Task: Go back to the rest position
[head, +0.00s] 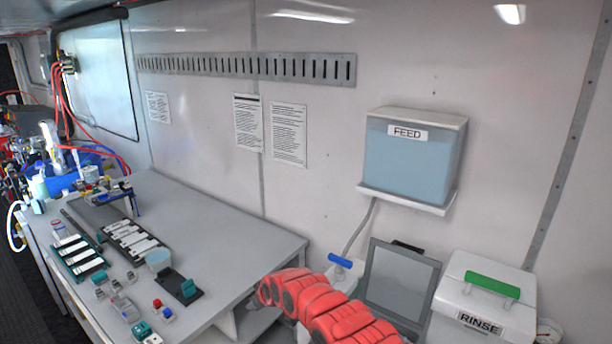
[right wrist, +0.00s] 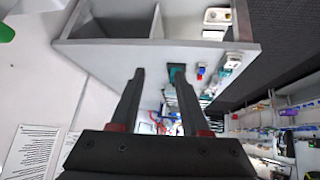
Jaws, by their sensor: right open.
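My right gripper (right wrist: 158,76) shows in the right wrist view with its two dark fingers apart and nothing between them. The table's edge and underside lie beyond the fingertips. In the head view my red right arm comes in at the bottom, in front of the table's right end; its gripper cannot be made out there. My left gripper and left arm are not in view.
The grey table (head: 235,233) holds racks, a cup (head: 158,261) and small blocks. The FEED tank (head: 412,158) hangs on the wall. The RINSE bin (head: 462,290), with a green handle (head: 492,285), stands right of my arm. A blue-handled valve (head: 340,261) sits just behind it.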

